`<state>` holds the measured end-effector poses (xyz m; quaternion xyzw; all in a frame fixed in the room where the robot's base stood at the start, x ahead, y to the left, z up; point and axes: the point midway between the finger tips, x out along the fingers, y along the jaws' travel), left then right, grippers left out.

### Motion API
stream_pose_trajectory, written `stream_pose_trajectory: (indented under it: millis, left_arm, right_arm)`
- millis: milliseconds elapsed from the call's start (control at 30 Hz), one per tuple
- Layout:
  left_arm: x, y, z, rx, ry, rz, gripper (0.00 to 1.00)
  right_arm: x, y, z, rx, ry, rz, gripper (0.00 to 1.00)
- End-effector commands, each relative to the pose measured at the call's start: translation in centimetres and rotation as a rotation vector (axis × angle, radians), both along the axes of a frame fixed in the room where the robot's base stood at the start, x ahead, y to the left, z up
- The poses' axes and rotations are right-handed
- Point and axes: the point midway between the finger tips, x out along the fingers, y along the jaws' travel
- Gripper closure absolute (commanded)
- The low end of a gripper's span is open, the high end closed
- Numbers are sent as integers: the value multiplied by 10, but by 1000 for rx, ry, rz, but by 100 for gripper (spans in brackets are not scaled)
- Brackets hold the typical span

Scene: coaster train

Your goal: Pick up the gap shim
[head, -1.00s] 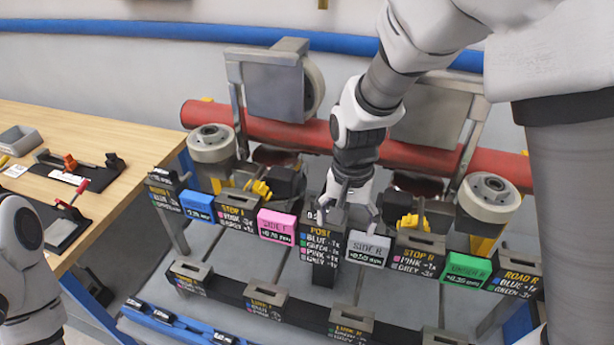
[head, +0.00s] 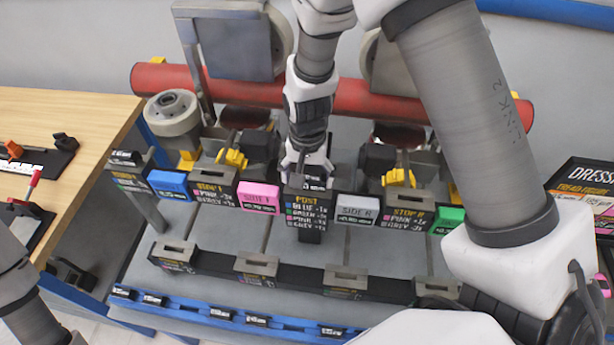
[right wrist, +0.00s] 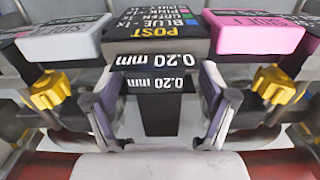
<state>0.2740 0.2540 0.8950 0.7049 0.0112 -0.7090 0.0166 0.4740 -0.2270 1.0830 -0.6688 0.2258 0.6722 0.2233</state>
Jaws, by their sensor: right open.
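The gap shim (right wrist: 155,82) is a black piece with white "0.20 mm" lettering on its top and face, at the POST holder (right wrist: 155,38) in the right wrist view. In the head view the dark POST holder (head: 308,208) stands mid-rack, and the shim is mostly hidden there by my gripper. My right gripper (head: 306,172) is just behind and above the holder. In the right wrist view my right gripper (right wrist: 160,118) is open, with one finger on each side of the shim and visible gaps. My left gripper is out of view; only part of that arm shows.
The pink block (head: 258,197) and grey SIDE R block (head: 357,209) flank the holder closely. Yellow knobs (head: 231,159) and a red roller (head: 355,97) lie behind. A row of lower holders (head: 257,265) and a blue rail (head: 226,315) are in front.

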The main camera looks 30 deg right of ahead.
Motion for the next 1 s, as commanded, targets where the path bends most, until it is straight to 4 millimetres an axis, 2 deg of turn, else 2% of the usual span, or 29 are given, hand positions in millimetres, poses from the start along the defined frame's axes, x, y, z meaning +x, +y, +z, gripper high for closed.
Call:
stream_pose_trajectory:
  millis: [33, 167, 200, 233, 633, 1000]
  left_arm:
    - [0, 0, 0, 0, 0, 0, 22]
    - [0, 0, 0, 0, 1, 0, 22]
    - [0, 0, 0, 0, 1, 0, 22]
    - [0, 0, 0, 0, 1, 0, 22]
    - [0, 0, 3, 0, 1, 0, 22]
    - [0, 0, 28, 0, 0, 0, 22]
  right_arm:
    - [0, 0, 0, 0, 0, 0, 20]
    - [0, 0, 0, 0, 0, 0, 66]
    - [0, 0, 0, 1, 1, 0, 80]
    - [0, 0, 0, 1, 1, 0, 83]
    - [0, 0, 3, 1, 1, 0, 83]
    - [1, 0, 31, 1, 1, 5, 83]
